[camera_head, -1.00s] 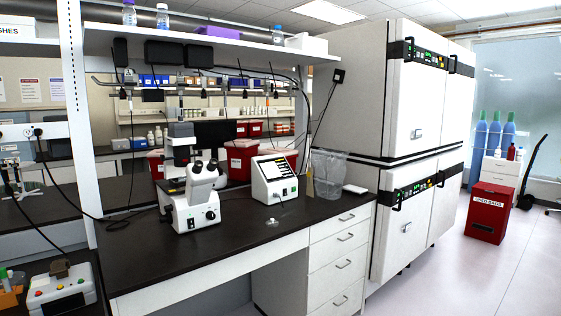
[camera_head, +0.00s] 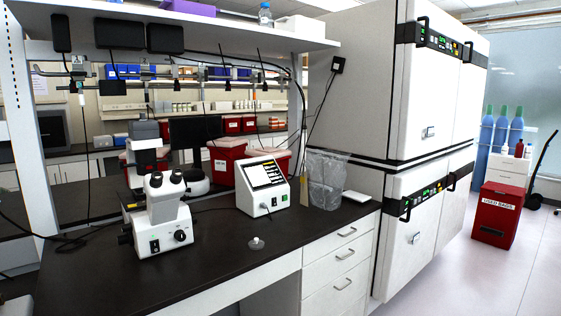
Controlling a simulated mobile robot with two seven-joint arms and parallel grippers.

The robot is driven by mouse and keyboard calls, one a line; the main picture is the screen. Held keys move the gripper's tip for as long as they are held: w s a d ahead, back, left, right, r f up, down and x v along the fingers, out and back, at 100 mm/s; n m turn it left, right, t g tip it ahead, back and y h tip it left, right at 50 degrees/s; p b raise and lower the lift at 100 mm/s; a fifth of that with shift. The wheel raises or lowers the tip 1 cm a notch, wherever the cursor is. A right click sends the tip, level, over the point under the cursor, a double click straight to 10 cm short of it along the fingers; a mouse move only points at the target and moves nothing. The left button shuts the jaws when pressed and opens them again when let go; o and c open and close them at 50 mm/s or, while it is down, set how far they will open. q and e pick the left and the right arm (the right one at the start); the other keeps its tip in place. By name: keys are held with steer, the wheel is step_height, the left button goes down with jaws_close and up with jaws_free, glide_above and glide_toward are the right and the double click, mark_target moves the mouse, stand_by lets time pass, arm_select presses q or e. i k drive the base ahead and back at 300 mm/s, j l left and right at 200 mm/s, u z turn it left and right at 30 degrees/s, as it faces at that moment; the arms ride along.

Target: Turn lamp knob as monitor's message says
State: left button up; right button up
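A white microscope (camera_head: 163,215) with twin eyepieces stands on the black bench. A dark knob (camera_head: 180,236) sits on the front of its base, toward the right side. A white boxy device (camera_head: 262,186) with a tilted screen (camera_head: 264,173) stands to the right of the microscope. A dark monitor (camera_head: 195,132) stands farther back, behind the microscope. Neither of my grippers shows in the view.
A small clear dish (camera_head: 256,243) lies on the black bench (camera_head: 215,258) in front of the device. Red bins (camera_head: 226,158) and a clear bag-lined container (camera_head: 326,178) stand behind. White incubators (camera_head: 412,130) block the right side of the bench.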

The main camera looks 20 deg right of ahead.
mark_target(127, 227)
steer(key=i+l+z, duration=0.1)
steer(key=i+l, duration=0.25)
steer(key=i, duration=0.15)
steer(key=i+l+z, duration=0.1)
steer(key=i+l, duration=0.2)
steer(key=i, duration=0.15)
steer(key=i+l+z, duration=0.15)
steer(key=i, duration=0.35)
steer(key=l, duration=0.1)
